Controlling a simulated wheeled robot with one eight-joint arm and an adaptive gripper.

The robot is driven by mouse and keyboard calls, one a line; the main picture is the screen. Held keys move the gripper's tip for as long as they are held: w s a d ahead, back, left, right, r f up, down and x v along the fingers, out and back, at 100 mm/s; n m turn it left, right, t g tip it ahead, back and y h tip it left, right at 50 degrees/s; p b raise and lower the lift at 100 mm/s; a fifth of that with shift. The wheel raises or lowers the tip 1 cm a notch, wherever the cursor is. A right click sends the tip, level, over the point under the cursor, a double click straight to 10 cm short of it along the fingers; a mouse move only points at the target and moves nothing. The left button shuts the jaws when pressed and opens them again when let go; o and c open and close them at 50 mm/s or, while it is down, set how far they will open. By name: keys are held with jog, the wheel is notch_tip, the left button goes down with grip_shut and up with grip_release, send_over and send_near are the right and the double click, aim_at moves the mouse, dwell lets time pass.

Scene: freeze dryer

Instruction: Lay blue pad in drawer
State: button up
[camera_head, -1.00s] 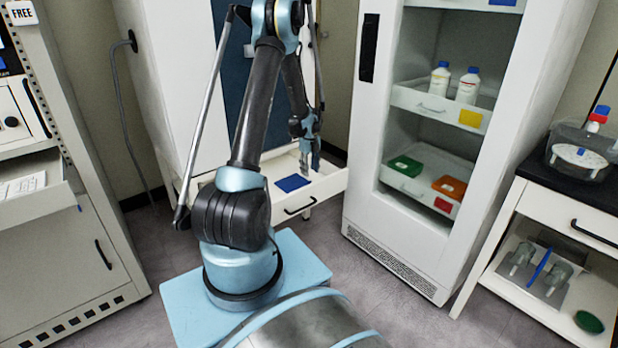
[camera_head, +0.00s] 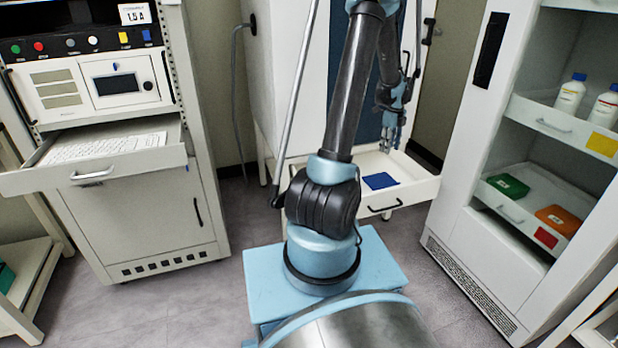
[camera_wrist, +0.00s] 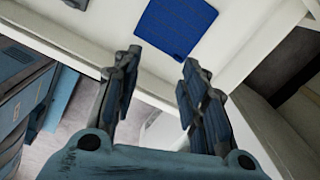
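The blue pad (camera_head: 380,181) lies flat in the open white drawer (camera_head: 414,189) of the cabinet in the head view. In the wrist view the pad (camera_wrist: 177,27) rests on the drawer's white floor, ahead of the fingertips and apart from them. My gripper (camera_head: 388,148) is above the drawer, over its back part, pointing down. In the wrist view my gripper (camera_wrist: 163,72) has its two fingers spread with nothing between them.
At left, an instrument rack has a pulled-out keyboard drawer (camera_head: 135,165).

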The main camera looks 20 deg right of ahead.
jog(key=s+a+r+n, duration=0.3)
jog(key=a+r+n, duration=0.2)
jog(key=a, duration=0.4)
jog(key=s+a+r+n, duration=0.2)
jog(key=a+r+n, duration=0.25)
jog(key=a, duration=0.55)
jog(key=s+a+r+n, duration=0.3)
jog(key=a+r+n, duration=0.25)
jog(key=a, duration=0.35)
jog(key=s+a+f+n+t, duration=0.1)
jog(key=s+a+f+n, duration=0.2)
jog(key=s+a+n, duration=0.5)
jog(key=s+a+f+n+t, duration=0.1)
jog(key=s+a+f+n, duration=0.2)
jog(key=s+a+n, duration=0.4)
jog(key=shift+s+a+f+n, duration=0.4)
jog(key=shift+s+n, duration=0.4)
jog(key=shift+s, duration=1)
